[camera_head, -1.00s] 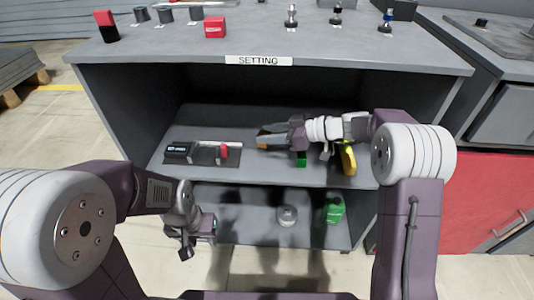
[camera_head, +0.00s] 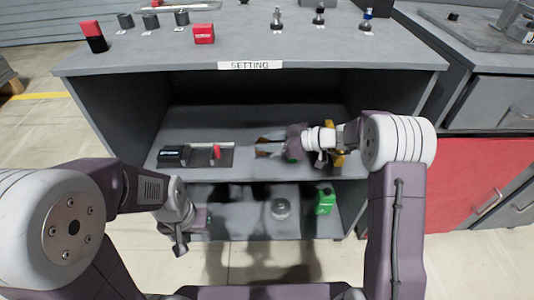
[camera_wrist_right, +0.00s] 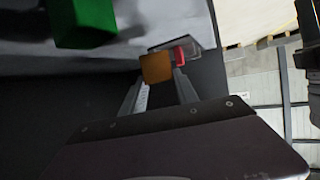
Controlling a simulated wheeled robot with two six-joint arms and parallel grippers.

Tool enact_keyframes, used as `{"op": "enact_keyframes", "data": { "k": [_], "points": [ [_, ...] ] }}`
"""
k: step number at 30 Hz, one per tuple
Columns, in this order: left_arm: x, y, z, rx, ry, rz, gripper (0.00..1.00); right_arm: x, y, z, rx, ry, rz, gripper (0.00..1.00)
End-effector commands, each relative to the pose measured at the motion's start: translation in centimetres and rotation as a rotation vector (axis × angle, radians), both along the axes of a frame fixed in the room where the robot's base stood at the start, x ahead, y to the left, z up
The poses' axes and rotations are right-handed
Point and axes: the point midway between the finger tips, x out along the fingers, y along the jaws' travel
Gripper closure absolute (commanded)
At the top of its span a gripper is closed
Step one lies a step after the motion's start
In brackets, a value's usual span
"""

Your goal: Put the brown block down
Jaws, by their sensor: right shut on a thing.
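The brown block (camera_wrist_right: 156,68) is between the fingertips of my right gripper (camera_wrist_right: 158,84) in the right wrist view. In the head view my right gripper (camera_head: 266,148) reaches left inside the cabinet, over the upper shelf (camera_head: 245,170); the block is small and hard to make out there. I cannot tell whether the block touches the shelf. My left gripper (camera_head: 180,243) hangs in front of the lower shelf at the left, away from the block; its jaws are too unclear to read.
A green block (camera_wrist_right: 85,22) is close by in the wrist view. A tray with a caliper (camera_head: 195,156) lies left on the upper shelf. A yellow object (camera_head: 338,159) is partly hidden behind my right wrist. A green bottle (camera_head: 325,200) and grey round part (camera_head: 281,208) stand below.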

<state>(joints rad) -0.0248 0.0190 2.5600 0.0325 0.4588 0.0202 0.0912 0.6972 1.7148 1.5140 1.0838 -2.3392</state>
Motion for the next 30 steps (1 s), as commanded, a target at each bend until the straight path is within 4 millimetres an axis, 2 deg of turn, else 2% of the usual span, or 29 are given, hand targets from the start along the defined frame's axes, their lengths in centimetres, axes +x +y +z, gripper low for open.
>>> {"op": "enact_keyframes", "data": {
  "k": [1,3,5,12,18,19,21,30],
  "points": [
    [0.0,0.0,-0.9,0.0,0.0,0.0,0.6,0.0,0.0,-1.5,0.002,0.004,-0.001,1.0],
    [0.0,0.0,-1.7,0.0,0.0,0.0,0.6,0.0,0.0,-3.1,0.001,0.005,-0.001,1.0],
    [0.0,0.0,-2.1,0.0,0.0,0.0,0.6,0.0,0.0,-4.0,0.0,0.003,0.0,1.0],
    [0.0,0.0,-1.8,0.0,0.0,0.0,0.6,0.0,0.0,-4.0,0.0,0.001,0.0,1.0],
    [0.0,0.0,-2.5,0.0,0.0,0.0,0.6,0.0,0.0,-4.4,0.0,0.0,0.0,1.0],
    [0.0,0.0,-2.4,0.0,0.0,0.0,0.6,0.0,0.0,-4.3,-0.001,0.001,0.0,0.59],
    [0.0,0.0,-2.3,0.0,0.0,0.0,0.6,0.0,0.0,-4.2,-0.001,0.001,0.0,0.42],
    [0.0,0.0,-2.1,0.0,0.0,0.0,0.6,0.0,0.0,-4.1,0.0,0.002,-0.001,0.42]
  ]
}}
